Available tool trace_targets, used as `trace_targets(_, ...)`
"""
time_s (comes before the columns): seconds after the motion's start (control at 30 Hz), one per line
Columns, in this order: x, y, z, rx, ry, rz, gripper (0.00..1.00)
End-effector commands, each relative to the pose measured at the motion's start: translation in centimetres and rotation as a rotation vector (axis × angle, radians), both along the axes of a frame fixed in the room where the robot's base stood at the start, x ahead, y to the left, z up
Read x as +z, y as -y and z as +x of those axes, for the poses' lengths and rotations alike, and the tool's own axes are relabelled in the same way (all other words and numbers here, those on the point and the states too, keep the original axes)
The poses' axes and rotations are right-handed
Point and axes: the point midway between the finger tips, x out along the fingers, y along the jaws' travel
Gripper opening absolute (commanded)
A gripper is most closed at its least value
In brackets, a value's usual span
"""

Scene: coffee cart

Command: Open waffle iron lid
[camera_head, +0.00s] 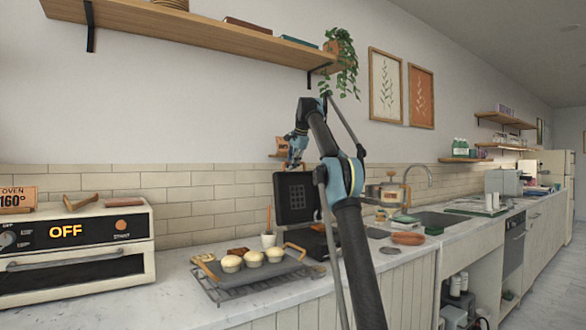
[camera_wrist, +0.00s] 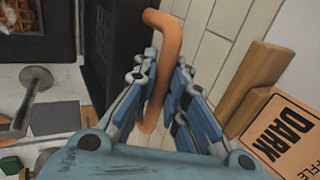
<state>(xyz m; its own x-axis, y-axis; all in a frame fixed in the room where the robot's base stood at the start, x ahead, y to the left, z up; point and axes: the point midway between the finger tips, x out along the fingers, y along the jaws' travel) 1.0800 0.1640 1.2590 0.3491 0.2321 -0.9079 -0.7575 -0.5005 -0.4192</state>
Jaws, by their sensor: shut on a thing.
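The waffle iron's dark square lid (camera_head: 296,200) stands about upright in the head view, its gridded inner face showing. Its dark base (camera_head: 312,241) lies below, partly hidden by my arm. In the wrist view the lid (camera_wrist: 112,50) is a dark slab left of the fingers. The orange-brown lid handle (camera_wrist: 160,60) runs between the fingers of my gripper (camera_wrist: 158,92), which is shut on it. In the head view my gripper (camera_head: 295,150) is at the lid's top edge.
A tray (camera_head: 240,278) with several muffins sits left of the iron. The oven (camera_head: 75,245) stands farther left. A kettle (camera_head: 388,190) and the sink (camera_head: 440,218) are to the right. A "DARK" sign (camera_wrist: 280,130) is close to the fingers. A shelf (camera_head: 190,28) hangs above.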

Motion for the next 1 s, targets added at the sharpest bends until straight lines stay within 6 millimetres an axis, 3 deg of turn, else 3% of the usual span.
trace_targets(0.47,0.01,-0.53,0.12,0.004,0.006,-0.002,0.0)
trace_targets(0.5,0.0,-0.56,0.12,0.004,0.006,-0.002,0.17)
trace_targets(0.53,0.01,-0.59,0.11,0.004,0.006,-0.002,0.21)
trace_targets(1.0,0.14,-0.89,-0.05,0.008,0.002,-0.001,0.21)
